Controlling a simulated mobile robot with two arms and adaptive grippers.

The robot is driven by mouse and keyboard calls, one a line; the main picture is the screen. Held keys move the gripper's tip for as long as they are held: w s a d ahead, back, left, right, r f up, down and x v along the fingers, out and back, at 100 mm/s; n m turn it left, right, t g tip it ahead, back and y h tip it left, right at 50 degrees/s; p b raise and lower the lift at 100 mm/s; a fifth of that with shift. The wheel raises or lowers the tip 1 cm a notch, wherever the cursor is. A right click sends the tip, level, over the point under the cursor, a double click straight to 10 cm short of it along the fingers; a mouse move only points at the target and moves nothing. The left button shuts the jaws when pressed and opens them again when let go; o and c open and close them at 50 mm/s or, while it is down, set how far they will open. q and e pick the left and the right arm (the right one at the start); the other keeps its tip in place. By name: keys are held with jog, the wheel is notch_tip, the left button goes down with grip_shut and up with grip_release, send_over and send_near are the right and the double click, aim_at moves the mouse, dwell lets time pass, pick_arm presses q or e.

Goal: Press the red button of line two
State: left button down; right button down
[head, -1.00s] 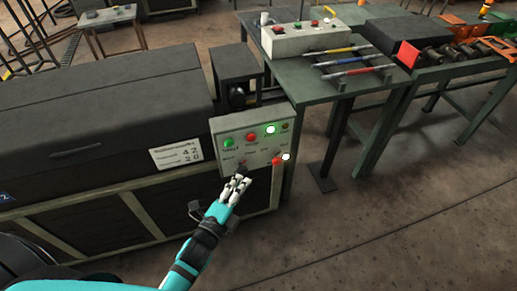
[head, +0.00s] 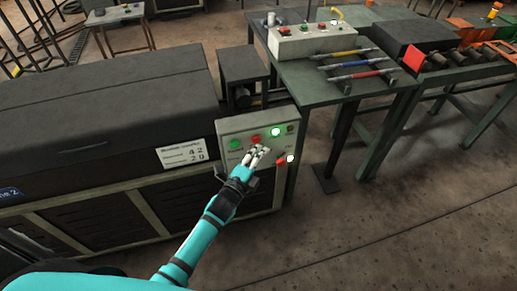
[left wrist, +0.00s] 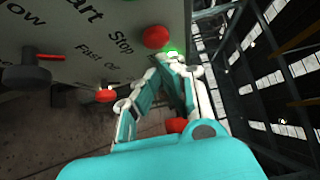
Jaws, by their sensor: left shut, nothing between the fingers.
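The grey control panel (head: 230,127) is on the front of the dark machine (head: 100,110), whose blue plate (head: 10,192) ends in "2". Its red button (head: 256,138) sits between a green button (head: 235,144) and a lit green lamp (head: 276,132). In the left wrist view a red button (left wrist: 156,37) is beside the word "Stop". My left gripper (head: 261,151) is shut and empty, just below the red button in the head view. In the left wrist view its fingertips (left wrist: 174,62) are near that button; I cannot tell contact. My right gripper is not in view.
A red knob (head: 280,161) and a lit white lamp (head: 290,158) are low on the panel's right. A black selector (left wrist: 30,72) shows in the left wrist view. Another control box (head: 315,42) stands on the green table (head: 345,90) behind. The floor at right is clear.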

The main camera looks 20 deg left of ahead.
pick_arm(q)
jog(key=shift+w+a, duration=0.3)
jog(key=shift+w, duration=0.2)
